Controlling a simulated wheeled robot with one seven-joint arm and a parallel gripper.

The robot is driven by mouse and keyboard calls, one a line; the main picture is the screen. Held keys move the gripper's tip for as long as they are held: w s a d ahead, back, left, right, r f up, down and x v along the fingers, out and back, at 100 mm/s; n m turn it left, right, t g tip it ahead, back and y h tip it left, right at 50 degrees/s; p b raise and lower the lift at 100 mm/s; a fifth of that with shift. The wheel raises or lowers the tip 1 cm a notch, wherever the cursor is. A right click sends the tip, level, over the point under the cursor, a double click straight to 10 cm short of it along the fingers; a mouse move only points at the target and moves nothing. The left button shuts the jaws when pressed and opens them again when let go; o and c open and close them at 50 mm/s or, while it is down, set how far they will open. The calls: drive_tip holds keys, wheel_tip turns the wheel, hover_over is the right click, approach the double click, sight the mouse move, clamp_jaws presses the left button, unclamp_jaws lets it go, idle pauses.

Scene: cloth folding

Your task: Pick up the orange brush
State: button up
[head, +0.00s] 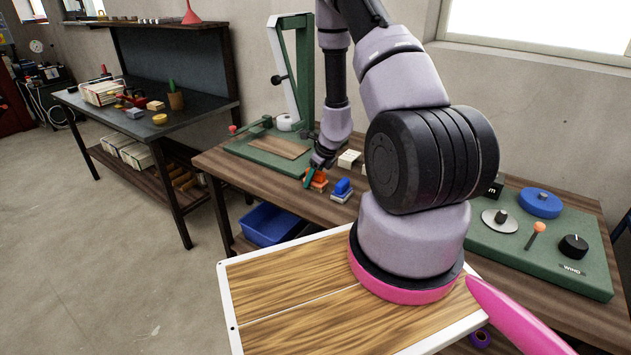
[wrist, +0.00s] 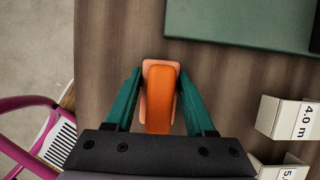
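The orange brush (wrist: 160,98) lies on the wooden table, between the two green fingers of my gripper (wrist: 160,100) in the wrist view.
A blue brush (head: 343,188) lies just right of the orange one. White labelled blocks (wrist: 283,119) stand to the right in the wrist view. A green board (wrist: 240,22) lies beyond. The table's edge (wrist: 76,60) is to the left.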

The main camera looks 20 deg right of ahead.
clamp_jaws()
wheel_tip(320, 180, up, 10)
idle(0.4)
